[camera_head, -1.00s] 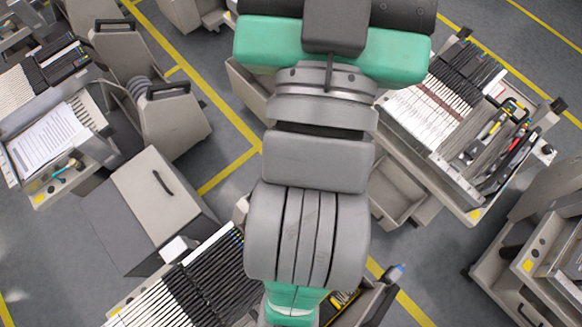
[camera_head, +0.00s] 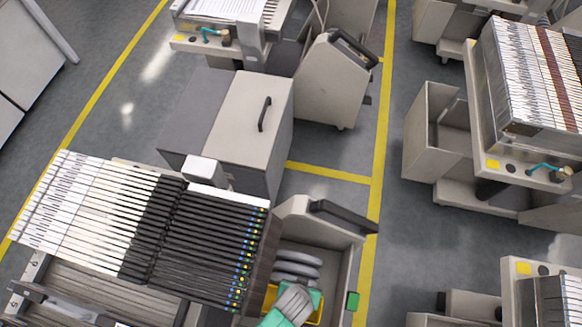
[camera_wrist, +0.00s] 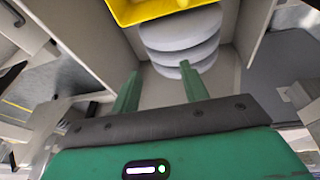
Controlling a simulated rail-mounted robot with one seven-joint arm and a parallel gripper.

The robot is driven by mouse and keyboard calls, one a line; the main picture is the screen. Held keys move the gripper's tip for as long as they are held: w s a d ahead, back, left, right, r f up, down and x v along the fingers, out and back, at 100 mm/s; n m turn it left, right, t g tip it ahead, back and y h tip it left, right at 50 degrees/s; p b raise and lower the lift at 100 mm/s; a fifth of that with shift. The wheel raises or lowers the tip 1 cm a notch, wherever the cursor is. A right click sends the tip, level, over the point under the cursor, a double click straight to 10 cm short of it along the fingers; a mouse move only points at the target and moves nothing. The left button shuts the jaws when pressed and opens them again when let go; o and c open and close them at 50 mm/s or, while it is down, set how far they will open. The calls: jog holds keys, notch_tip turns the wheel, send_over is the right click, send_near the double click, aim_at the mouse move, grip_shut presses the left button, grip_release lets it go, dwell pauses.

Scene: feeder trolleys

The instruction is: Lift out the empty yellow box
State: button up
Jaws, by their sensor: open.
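The yellow box (camera_head: 271,293) is in the open bin at the front of the nearest feeder trolley, partly covered by my arm in the head view. In the wrist view the yellow box (camera_wrist: 150,10) shows only in part, cut off by the top edge. Its inside is mostly out of frame, so I cannot tell whether it is empty. My gripper (camera_wrist: 160,76) is open, with two green fingers apart and nothing between them. The fingers point into the bin towards the grey discs, and the box is beyond their tips. The fingertips are hidden in the head view.
Several grey round discs (camera_head: 297,265) are stacked in the bin (camera_head: 352,262) beside the yellow box; they also show in the wrist view (camera_wrist: 180,30). The bin walls and a black handle (camera_head: 343,216) stand close by. Rows of black feeders (camera_head: 205,250) fill the trolley to the left.

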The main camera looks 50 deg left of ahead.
jog(key=s+f+g, duration=0.1)
jog(key=s+f, duration=0.2)
jog(key=s, duration=0.1)
jog(key=s+f+g+b, duration=0.1)
jog(key=s+f, duration=0.3)
jog(key=shift+f+n, duration=0.3)
jog(key=shift+w+f+b, duration=0.2)
jog(key=shift+f+b, duration=0.2)
jog(key=shift+f, duration=0.2)
jog(key=shift+w+f+b, duration=0.2)
jog(key=shift+f+b, duration=0.15)
jog(key=shift+f, duration=0.25)
jog(key=f+b, duration=0.2)
jog(key=f, duration=0.1)
jog(key=f+b, duration=0.1)
jog(key=f, duration=0.1)
jog(key=shift+w+a, duration=0.2)
jog(key=shift+w, duration=0.1)
grip_shut()
